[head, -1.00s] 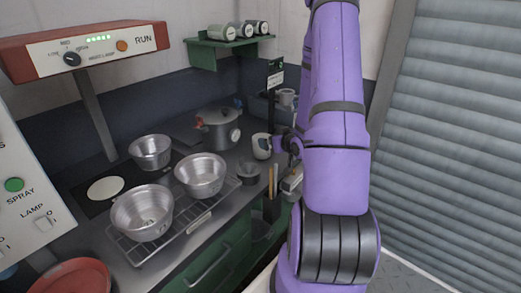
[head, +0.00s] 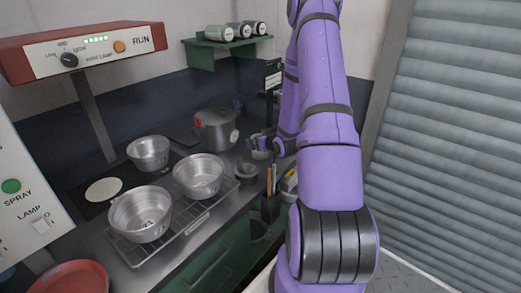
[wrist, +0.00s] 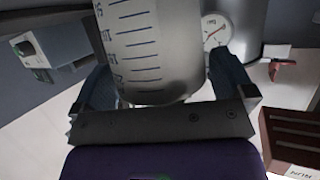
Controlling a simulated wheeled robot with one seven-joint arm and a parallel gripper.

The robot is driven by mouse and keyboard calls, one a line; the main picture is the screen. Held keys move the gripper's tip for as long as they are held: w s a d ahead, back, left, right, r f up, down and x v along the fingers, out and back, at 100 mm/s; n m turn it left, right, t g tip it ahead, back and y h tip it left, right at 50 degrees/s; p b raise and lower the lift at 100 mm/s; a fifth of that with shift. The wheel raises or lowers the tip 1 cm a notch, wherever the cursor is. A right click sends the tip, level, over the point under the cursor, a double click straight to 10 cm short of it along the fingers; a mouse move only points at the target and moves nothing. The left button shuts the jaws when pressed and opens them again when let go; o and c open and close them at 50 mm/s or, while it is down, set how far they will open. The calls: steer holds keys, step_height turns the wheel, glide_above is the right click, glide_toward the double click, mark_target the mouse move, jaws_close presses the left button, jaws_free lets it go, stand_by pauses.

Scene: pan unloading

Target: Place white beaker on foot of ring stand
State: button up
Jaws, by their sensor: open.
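The white beaker, with blue graduation marks, fills the upper middle of the wrist view (wrist: 143,50). My gripper (wrist: 163,85) is open, with one finger on each side of the beaker; firm contact cannot be told. In the head view my gripper (head: 261,143) is at the beaker on the counter, and hides most of it. A dark upright post with a label (head: 273,75), which looks like the ring stand, rises behind my arm. Its foot is hidden by my gripper and arm.
A lidded metal pot with a gauge (head: 215,131) stands just left of my gripper. A small dark dish (head: 246,173) sits in front. A green shelf with jars (head: 228,48) hangs above.

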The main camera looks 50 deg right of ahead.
steer(key=c, duration=0.9)
steer(key=shift+r, duration=0.1)
